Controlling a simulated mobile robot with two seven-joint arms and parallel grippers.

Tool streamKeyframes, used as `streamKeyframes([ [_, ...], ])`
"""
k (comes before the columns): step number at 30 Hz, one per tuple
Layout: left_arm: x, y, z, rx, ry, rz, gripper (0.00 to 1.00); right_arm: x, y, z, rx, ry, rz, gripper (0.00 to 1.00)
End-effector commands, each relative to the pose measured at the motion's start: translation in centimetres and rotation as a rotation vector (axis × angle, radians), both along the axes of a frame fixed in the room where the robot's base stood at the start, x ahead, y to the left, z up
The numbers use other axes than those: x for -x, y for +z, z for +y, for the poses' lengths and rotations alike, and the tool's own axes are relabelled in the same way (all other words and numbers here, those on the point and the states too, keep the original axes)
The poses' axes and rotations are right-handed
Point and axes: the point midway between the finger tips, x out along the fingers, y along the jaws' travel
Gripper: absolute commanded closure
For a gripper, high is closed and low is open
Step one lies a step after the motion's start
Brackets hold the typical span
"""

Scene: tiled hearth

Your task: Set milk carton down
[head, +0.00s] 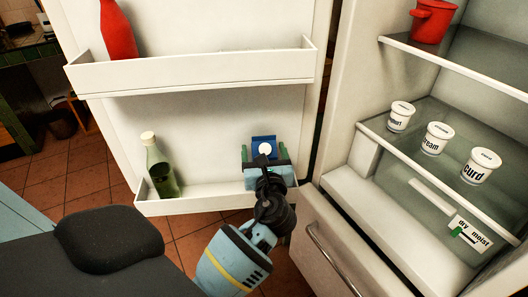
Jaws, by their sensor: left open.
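The milk carton (263,141), blue with a white round mark, stands in the lower door shelf (210,198) of the open fridge, toward its right end. My left gripper (265,157) is open in front of the carton, with a finger at each side of it. I cannot tell whether the fingers touch it. The gripper and the shelf front hide the carton's lower part. My right gripper is not in view.
A green bottle (161,172) leans at the left of the same shelf. A red bottle (118,32) stands in the upper door shelf (190,72). Inside the fridge are several white tubs, including the curd tub (481,167), and a red pot (432,22). The shelf's middle is free.

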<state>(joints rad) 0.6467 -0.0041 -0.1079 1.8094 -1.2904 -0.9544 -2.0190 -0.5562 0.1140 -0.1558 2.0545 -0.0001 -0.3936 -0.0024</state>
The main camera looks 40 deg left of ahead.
Motion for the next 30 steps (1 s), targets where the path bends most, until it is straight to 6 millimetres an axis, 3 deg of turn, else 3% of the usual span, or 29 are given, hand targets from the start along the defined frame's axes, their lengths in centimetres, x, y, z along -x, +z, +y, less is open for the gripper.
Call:
streamKeyframes([
  [5,0.8,0.1,-0.9,0.002,-0.002,0.001,0.22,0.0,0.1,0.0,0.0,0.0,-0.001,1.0],
  [21,7.5,0.1,-7.7,0.002,-0.001,-0.001,0.22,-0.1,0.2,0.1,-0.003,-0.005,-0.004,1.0],
  [30,8.4,0.2,-8.6,0.002,0.0,-0.002,0.22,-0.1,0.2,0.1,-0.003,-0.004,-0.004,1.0],
])
